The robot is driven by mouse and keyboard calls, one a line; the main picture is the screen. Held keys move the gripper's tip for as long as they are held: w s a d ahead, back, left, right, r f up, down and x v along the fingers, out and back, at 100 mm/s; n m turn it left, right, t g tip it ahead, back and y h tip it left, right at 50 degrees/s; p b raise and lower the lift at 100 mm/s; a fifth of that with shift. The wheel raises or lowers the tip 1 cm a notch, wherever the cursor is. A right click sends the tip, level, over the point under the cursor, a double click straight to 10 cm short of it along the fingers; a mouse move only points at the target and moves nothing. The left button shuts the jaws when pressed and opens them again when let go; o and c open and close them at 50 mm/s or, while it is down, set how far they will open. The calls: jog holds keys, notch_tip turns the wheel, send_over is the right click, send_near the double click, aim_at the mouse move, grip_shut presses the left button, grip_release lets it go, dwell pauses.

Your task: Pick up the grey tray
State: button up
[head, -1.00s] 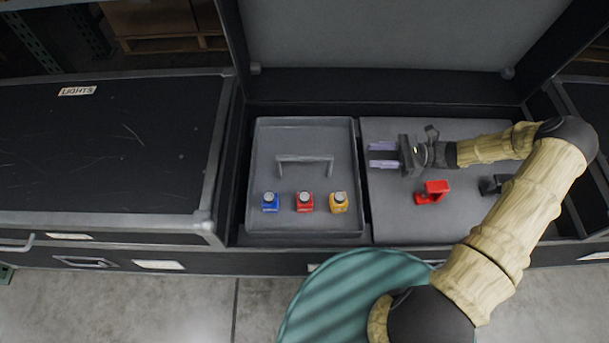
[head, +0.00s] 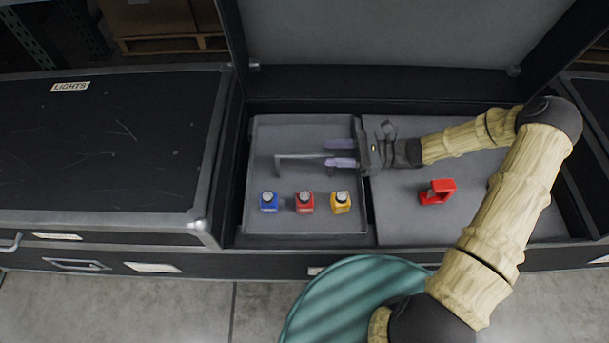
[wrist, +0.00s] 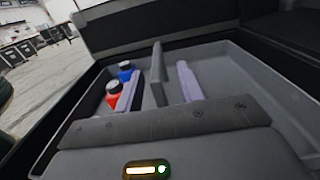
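The grey tray (head: 262,216) lies in the left part of the open black case, with a raised bar handle (head: 290,157) across its middle. My gripper (head: 341,154) is over the right side of the tray, fingers pointing left, at the right end of the handle. In the wrist view the two pale purple fingers (wrist: 158,85) are apart, and the handle (wrist: 159,70) stands up between them, nearer the left finger in that picture. I cannot tell whether either finger touches it. Blue (head: 268,202), red (head: 304,202) and yellow (head: 340,202) bottles stand along the tray's front.
A grey panel (head: 400,215) fills the case's right part and bears a red bracket-shaped piece (head: 437,192). The raised lid (head: 380,35) stands behind. A closed case (head: 110,150) labelled LIGHTS is at the left. A green round surface (head: 325,300) is in front.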

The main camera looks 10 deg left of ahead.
aim_at(315, 154)
jog(key=shift+a, duration=0.25)
jog(key=shift+d, duration=0.1)
jog(key=b+x, duration=0.2)
jog(key=x, duration=0.1)
jog(key=b+x, duration=0.1)
jog(key=shift+s+f, duration=0.15)
jog(key=shift+s, duration=0.2)
jog(key=shift+a, duration=0.55)
jog(key=shift+c, duration=0.5)
grip_shut()
